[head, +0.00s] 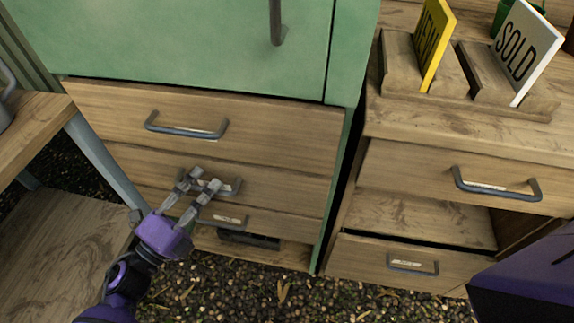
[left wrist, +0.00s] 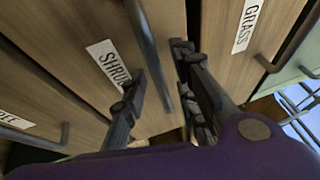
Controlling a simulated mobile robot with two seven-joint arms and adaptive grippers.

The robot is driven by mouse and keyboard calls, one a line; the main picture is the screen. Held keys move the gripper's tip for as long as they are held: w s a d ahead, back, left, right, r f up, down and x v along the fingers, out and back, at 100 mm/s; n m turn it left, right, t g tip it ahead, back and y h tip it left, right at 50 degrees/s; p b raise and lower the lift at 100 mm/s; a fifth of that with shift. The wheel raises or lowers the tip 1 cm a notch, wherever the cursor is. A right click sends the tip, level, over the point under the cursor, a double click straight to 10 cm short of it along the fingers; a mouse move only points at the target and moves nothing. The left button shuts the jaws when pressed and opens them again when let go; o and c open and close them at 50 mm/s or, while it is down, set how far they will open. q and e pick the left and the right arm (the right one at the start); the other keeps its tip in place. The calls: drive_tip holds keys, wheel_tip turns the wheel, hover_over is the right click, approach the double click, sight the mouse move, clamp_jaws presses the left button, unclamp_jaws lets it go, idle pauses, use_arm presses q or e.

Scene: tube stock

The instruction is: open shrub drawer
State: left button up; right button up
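The shrub drawer, with a white "SHRUB" label (left wrist: 108,63) in the left wrist view, appears to be the middle wooden drawer (head: 285,188) of the left cabinet. It looks closed. Its grey bar handle (left wrist: 150,45) runs between my left gripper's fingers in the left wrist view; in the head view the fingers partly cover this handle (head: 232,187). My left gripper (head: 205,179) is at the drawer front with its fingers apart, one on each side of the bar. I see no clear finger contact with the bar. My right gripper is not in view.
The drawer above (head: 270,125) bears a "GRASS" label (left wrist: 246,22); a lower drawer has a handle (head: 223,220). A wooden table (head: 35,125) stands left. The right-hand cabinet (head: 420,120) carries yellow and "SOLD" signs (head: 522,50). Dark gravel (head: 290,298) lies in front.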

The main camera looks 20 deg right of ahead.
use_arm(q)
clamp_jaws()
drive_tip(key=shift+a, duration=0.1)
drive_tip(key=s+a+p, duration=0.2)
drive_tip(key=s+a, duration=0.7)
drive_tip(key=s, duration=0.3)
drive_tip(key=s+a+p, duration=0.2)
drive_tip(key=s+a, duration=0.6)
drive_tip(key=s, duration=0.4)
drive_tip(key=shift+s+a, duration=0.35)
drive_tip(key=shift+f, duration=0.1)
unclamp_jaws()
